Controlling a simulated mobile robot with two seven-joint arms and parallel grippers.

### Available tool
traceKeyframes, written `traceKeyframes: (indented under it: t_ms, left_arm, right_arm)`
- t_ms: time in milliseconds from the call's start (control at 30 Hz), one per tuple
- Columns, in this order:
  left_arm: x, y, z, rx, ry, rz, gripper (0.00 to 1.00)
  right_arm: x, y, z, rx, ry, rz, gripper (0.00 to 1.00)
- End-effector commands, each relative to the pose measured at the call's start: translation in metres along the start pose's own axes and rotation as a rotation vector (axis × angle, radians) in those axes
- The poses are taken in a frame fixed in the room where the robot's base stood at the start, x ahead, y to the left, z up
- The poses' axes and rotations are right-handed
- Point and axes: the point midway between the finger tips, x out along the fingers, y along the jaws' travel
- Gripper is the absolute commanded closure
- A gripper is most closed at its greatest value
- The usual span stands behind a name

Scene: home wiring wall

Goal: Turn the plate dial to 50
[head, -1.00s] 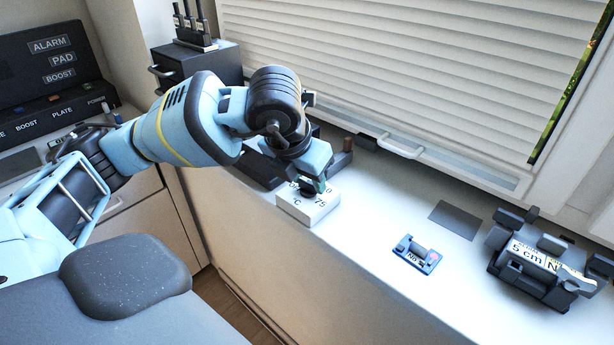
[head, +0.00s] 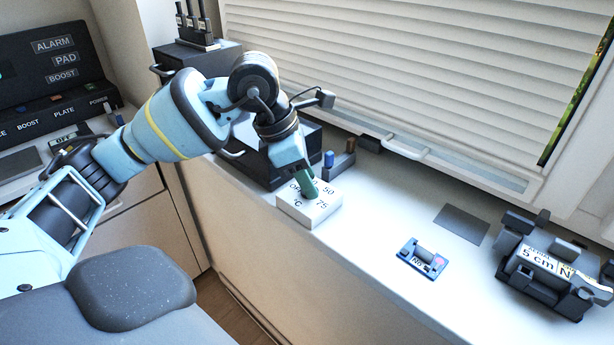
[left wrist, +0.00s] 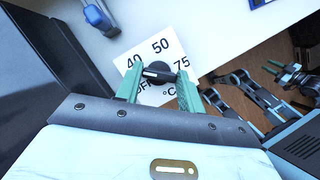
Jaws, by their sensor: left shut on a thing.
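The plate dial is a white box (head: 309,211) on the window sill, marked OFF, 40, 50, 75 and °C. Its round black knob (left wrist: 157,72) shows in the left wrist view, with a white mark lying nearly level across it. I cannot tell for sure which number the mark points at. My left gripper (head: 309,191) reaches down to the dial from above, tilted. In the left wrist view its green fingers (left wrist: 158,82) are either side of the knob, shut on it. Its fingers hide part of the OFF mark.
A black box (head: 265,155) stands close behind the dial. Dark arm links with green prongs (left wrist: 287,73), possibly my right arm, show in the left wrist view.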

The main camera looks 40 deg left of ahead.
Motion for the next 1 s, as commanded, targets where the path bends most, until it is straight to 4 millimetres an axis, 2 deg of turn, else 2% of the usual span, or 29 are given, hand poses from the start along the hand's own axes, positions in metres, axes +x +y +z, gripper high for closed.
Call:
traceKeyframes:
  t_ms: [567, 1000]
  left_arm:
    - [0.0, 0.0035, 0.002, 0.504, -0.002, -0.209, 0.85]
    - [0.0012, 0.0055, 0.0034, 0.891, 0.0, -0.369, 0.85]
  right_arm:
    - [-0.0002, -0.0003, -0.0007, 0.001, 0.002, 0.0, 0.68]
    - [0.0027, -0.0006, 0.0064, 0.002, -0.008, -0.001, 0.68]
